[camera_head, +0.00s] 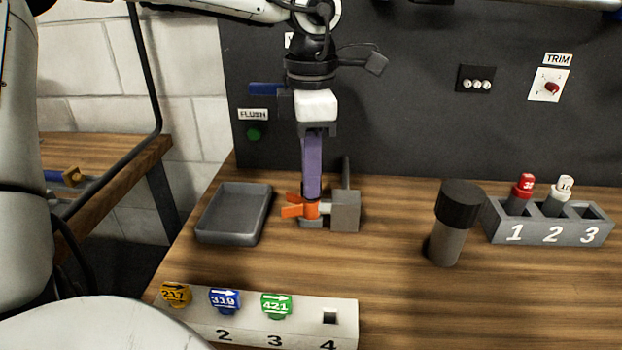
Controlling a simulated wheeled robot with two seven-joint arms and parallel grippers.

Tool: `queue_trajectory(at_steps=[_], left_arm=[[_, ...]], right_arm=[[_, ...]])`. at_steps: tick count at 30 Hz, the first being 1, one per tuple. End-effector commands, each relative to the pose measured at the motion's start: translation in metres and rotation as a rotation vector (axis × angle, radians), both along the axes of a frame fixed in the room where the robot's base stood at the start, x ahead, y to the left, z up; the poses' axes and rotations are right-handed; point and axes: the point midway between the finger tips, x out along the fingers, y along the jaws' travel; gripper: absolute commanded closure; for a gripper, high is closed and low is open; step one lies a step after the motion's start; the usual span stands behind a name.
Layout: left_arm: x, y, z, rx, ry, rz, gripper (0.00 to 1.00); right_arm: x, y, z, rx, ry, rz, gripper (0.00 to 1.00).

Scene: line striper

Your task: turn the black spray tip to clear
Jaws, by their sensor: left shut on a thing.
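My left gripper (311,192) reaches straight down from the top, its purple fingers ending at an orange guard (292,211). The guard is joined to a grey block (346,212) on the wooden bench. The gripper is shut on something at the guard. The black spray tip cannot be made out; the fingers cover that spot, so which way it points does not show. A pale rack (290,312) in front holds a yellow tip marked 217 (176,294), a blue tip marked 319 (225,299) and a green tip marked 421 (276,305). Its slot 4 is empty. My right gripper is out of view.
A grey tray (235,238) lies left of the guard, empty. A dark-capped grey cylinder (447,238) stands to the right. A numbered holder (545,232) has a red and a white piece in slots 1 and 2. The black back panel (430,130) rises behind. Bench space right of the rack is clear.

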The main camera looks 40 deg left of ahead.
Motion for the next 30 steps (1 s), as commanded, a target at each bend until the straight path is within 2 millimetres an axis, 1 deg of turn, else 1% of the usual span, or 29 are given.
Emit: queue_trajectory(at_steps=[1, 15, 18, 27, 30], left_arm=[[0.000, 0.000, -0.002, 0.002, -0.002, 0.048, 1.00], [0.000, 0.000, -0.002, 0.001, 0.000, 0.533, 1.00], [0.000, 0.000, -0.002, 0.001, 0.000, 0.582, 1.00], [0.000, 0.000, -0.001, 0.001, 0.001, 0.595, 1.00], [0.000, 0.000, -0.003, 0.001, 0.001, 0.656, 1.00]], right_arm=[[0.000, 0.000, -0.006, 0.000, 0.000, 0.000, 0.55], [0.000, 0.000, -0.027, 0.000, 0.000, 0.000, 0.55], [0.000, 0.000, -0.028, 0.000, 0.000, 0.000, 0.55], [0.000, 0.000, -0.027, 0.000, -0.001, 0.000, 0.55], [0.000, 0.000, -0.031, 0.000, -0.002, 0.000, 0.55]])
